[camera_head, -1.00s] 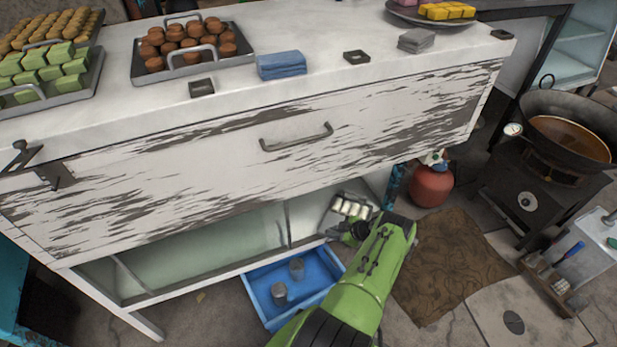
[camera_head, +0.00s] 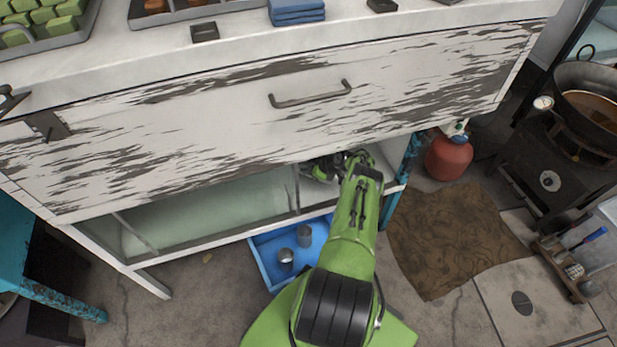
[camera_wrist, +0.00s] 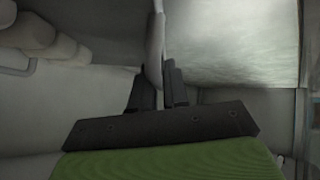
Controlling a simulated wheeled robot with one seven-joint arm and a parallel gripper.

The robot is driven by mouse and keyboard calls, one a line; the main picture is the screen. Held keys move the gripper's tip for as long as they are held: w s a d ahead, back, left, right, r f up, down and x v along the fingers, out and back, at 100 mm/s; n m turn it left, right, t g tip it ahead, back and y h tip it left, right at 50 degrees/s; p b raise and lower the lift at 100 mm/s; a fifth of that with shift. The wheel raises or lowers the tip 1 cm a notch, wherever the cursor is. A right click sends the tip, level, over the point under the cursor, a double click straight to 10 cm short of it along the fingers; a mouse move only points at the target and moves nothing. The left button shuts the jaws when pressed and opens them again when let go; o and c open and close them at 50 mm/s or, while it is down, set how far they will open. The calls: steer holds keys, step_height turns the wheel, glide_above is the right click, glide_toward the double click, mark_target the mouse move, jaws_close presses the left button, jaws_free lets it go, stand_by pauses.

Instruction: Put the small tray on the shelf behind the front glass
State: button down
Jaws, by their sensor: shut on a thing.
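My gripper (camera_wrist: 160,90) is shut on the rim of the small tray (camera_wrist: 154,40) in the wrist view. Pale, rounded white pieces (camera_wrist: 35,38) lie on the tray at the left of that view. In the head view my gripper (camera_head: 325,168) is inside the open right part of the low cabinet, under the drawer front. The tray is mostly hidden there by my gripper and the cabinet. The front glass (camera_head: 205,215) covers the shelf space left of the opening. A pale translucent pane (camera_wrist: 235,40) shows right of the fingers in the wrist view.
The white drawer front (camera_head: 210,125) overhangs my arm closely. A cabinet post (camera_head: 293,190) stands left of my gripper. A blue crate (camera_head: 262,265) with two metal cups is on the floor below. A red gas bottle (camera_head: 448,158) stands to the right.

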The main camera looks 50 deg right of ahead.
step_height(320, 180, down, 4)
steer(key=shift+s+r+b, duration=0.1)
steer(key=shift+r+b, duration=0.05)
steer(key=shift+b, duration=0.7)
steer(key=shift+r, duration=0.1)
steer(key=c, duration=1.1)
jaws_free()
steer(key=shift+s, duration=0.1)
steer(key=p+v, duration=0.8)
steer(key=v, duration=0.4)
